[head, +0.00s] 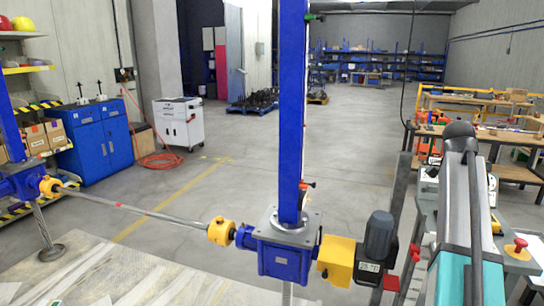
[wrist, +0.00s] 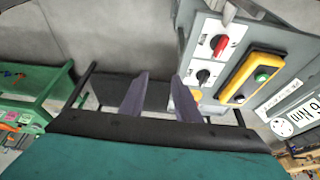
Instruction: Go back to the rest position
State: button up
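My gripper (wrist: 160,78) shows in the wrist view with its two grey-purple fingers apart and nothing between them. It is open. A grey control panel (wrist: 211,78) is just to the right of the fingers; I cannot tell the exact gap. It carries a red switch (wrist: 220,44), a dark knob (wrist: 203,76) and a yellow box with a green button (wrist: 263,75). In the head view, my teal and grey arm stands at the right, and the gripper cannot be made out there.
A blue screw jack (head: 287,257) with a tall blue column, yellow coupling and motor (head: 380,236) stands left of my arm. A shaft (head: 140,211) runs to another jack at the left. Workbenches (head: 490,138) stand behind my arm. Open floor lies beyond the jacks.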

jog(key=w+a+f+n+g+y, duration=0.15)
jog(key=a+f, duration=0.25)
jog(key=f, duration=0.4)
jog(key=w+a+f+n+h, duration=0.1)
jog(key=w+a+f, duration=0.3)
jog(key=f, duration=0.5)
jog(key=s+a+f+n+g, duration=0.15)
jog(key=a+f, duration=0.25)
jog(key=f, duration=0.4)
jog(key=s+a+f+n+y, duration=0.1)
jog(key=s+a+f, duration=0.1)
jog(key=a+f, duration=0.4)
jog(key=s+a+f+n+g, duration=0.1)
jog(key=a+f, duration=0.2)
jog(key=f, duration=0.6)
jog(key=s+a+f+n+y, duration=0.1)
jog(key=s+a+f+n, duration=0.7)
jog(key=s+f, duration=0.6)
jog(key=s+a+f+n+y, duration=0.1)
jog(key=s+a+f+n, duration=0.7)
jog(key=s+a+f, duration=0.4)
notch_tip(320, 180, down, 3)
jog(key=shift+s+a+n+y, duration=0.2)
jog(key=shift+s+n+y, duration=0.2)
jog(key=shift+s, duration=0.8)
